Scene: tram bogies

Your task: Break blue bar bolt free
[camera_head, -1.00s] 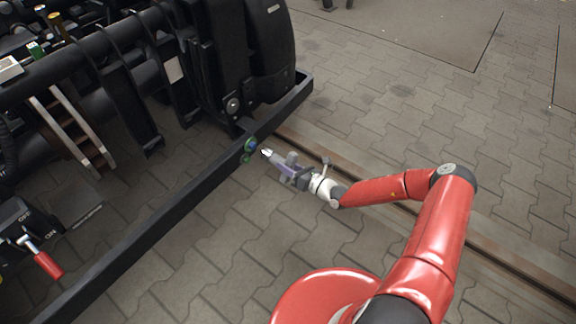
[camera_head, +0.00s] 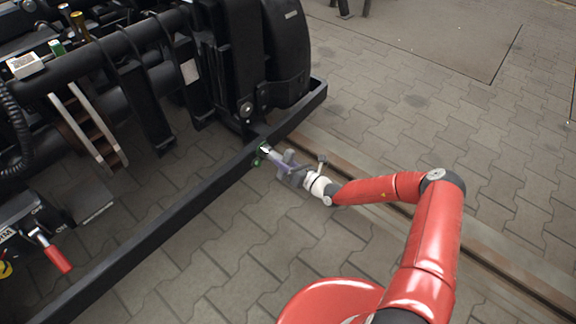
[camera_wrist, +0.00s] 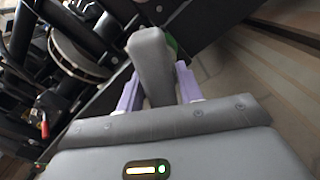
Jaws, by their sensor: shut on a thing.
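The long black bar (camera_head: 180,212) runs diagonally along the front of the bogie. A small green piece (camera_head: 257,160) shows on the bar near its right part, and green also shows behind the tool in the wrist view (camera_wrist: 172,44). No blue bolt can be made out now; the tool covers that spot. My gripper (camera_head: 283,164) is shut on a grey tool, whose thick grey body (camera_wrist: 150,58) stands between the purple fingers in the wrist view. The tool's bright silver end (camera_head: 267,151) overlaps the bar at the green piece; I cannot tell whether it is seated on a bolt.
The black bogie frame with pipes (camera_head: 130,85) fills the left. A red-handled lever (camera_head: 56,258) sticks out at lower left. A sunken rail (camera_head: 400,210) crosses the paving (camera_head: 440,130) beneath my arm.

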